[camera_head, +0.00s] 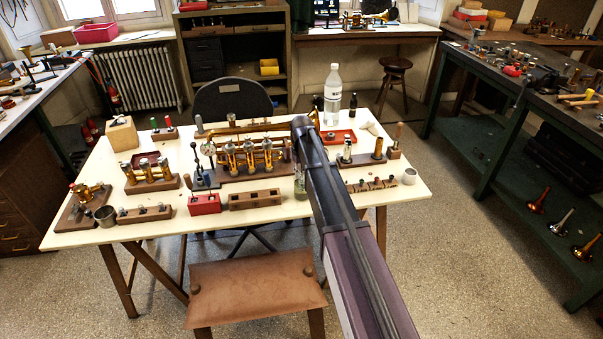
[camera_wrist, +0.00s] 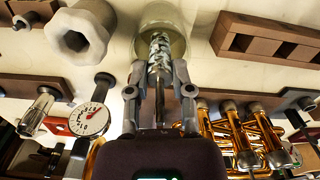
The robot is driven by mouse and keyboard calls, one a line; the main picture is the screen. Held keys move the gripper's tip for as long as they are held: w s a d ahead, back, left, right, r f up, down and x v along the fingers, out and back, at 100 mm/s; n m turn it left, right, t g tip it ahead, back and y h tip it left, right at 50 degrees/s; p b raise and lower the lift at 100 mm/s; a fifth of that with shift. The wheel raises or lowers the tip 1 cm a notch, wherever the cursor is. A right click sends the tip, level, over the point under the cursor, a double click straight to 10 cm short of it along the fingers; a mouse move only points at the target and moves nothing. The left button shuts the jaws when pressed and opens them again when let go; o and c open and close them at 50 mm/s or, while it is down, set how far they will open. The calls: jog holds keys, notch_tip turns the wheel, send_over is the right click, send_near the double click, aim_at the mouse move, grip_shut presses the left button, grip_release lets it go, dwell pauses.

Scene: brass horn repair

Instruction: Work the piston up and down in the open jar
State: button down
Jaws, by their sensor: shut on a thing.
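My gripper (camera_wrist: 160,78) is shut on a metal piston (camera_wrist: 159,50) with a mottled, patterned body and a thin stem that runs back between the fingers. The far end of the piston overlaps the round glass jar (camera_wrist: 163,18) at the top of the wrist view. I cannot tell how deep it sits in the jar. In the head view the glass jar (camera_head: 300,187) stands at the front middle of the table, partly behind my arm. The gripper and the piston are hidden by my arm there.
The brass valve horn (camera_head: 250,152) lies on a wooden stand left of the jar. An empty brown slotted block (camera_head: 254,200) and a red box (camera_head: 205,204) are at the front edge.

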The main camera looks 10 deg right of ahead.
jog(key=shift+r, duration=0.35)
jog(key=shift+r+p, duration=3.8)
jog(key=shift+p, duration=0.15)
